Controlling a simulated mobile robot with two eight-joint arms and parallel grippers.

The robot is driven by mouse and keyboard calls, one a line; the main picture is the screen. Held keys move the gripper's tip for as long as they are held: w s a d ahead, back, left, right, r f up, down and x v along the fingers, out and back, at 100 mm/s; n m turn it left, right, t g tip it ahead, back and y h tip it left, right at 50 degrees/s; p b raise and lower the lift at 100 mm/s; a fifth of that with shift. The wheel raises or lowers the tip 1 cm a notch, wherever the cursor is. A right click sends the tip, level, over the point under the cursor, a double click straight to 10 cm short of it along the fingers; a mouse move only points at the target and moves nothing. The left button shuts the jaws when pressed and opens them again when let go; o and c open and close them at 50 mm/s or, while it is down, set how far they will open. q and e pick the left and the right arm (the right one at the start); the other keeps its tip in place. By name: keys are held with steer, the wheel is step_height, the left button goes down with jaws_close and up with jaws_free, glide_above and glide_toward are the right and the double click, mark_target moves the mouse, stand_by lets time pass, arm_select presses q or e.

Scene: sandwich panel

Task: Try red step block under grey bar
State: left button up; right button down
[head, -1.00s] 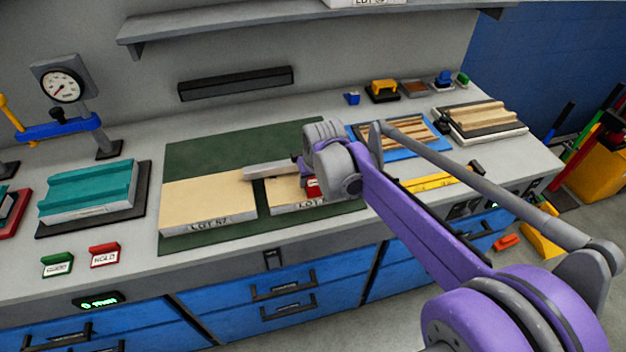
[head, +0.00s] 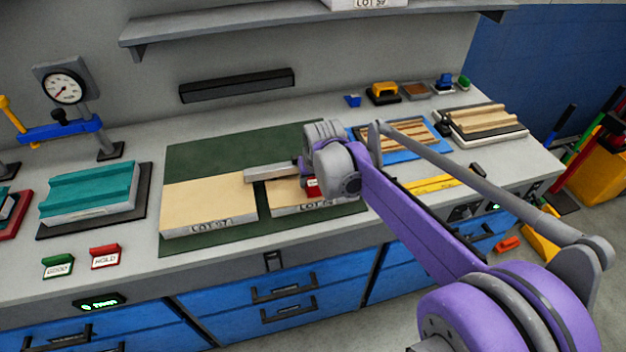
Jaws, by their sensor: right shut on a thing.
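Two pale panels lie on a green mat (head: 205,153): the left panel (head: 208,200) and the right panel (head: 285,193), with a gap between them. A light grey bar (head: 270,173) lies along their back part and spans the gap; its right end runs behind my right gripper. My right gripper (head: 310,182) is low over the right panel, shut on the red step block (head: 313,187). Only a small red face of the block shows below the wrist. Whether the block is under the bar or just beside it is hidden. My left gripper is out of view.
A teal panel (head: 90,190) on a dark mat is at the left, near a dial gauge (head: 65,88). Green and red label blocks (head: 105,257) stand at the front edge.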

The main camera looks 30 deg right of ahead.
mark_target(315, 185)
steer(key=shift+w+d, duration=0.15)
steer(key=shift+w, duration=0.45)
stand_by(1.0)
steer(key=shift+s, duration=0.15)
stand_by(0.7)
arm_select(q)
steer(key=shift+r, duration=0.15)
arm_select(e)
steer(key=shift+s+a, duration=0.2)
steer(key=shift+s, duration=0.45)
steer(key=shift+s+a, duration=0.2)
steer(key=shift+s, duration=0.45)
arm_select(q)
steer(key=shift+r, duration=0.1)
arm_select(e)
steer(key=shift+r, duration=0.15)
steer(key=shift+r+p, duration=2.5)
steer(key=shift+r, duration=0.9)
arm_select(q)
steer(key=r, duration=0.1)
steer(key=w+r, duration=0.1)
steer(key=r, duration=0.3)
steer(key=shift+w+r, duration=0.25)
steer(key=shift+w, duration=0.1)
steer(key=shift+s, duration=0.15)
arm_select(e)
steer(key=shift+s+f, duration=0.1)
